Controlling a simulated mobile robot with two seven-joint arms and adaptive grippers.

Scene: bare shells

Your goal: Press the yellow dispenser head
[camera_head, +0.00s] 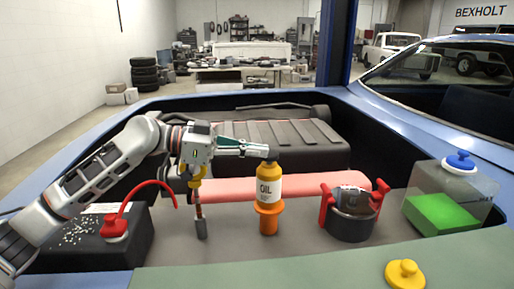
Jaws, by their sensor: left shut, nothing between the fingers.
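An orange-yellow bottle (267,205) with a white label reading OIL stands upright in the middle of the engine bay. Its yellow upper end (267,170) is just below my left gripper (268,152). My left gripper comes in from the left, with its fingers level and shut with nothing between them. The fingertips overlap the very top of the bottle in the view and partly hide it; I cannot tell whether they touch it. My right gripper is not in view.
A stick with a yellow top (195,186) stands below my left wrist. A black battery (125,240) with a red clamp (115,226) is at the left. A black cup with red handles (350,222), a clear tank of green fluid (440,214) and a loose yellow cap (405,274) are at the right.

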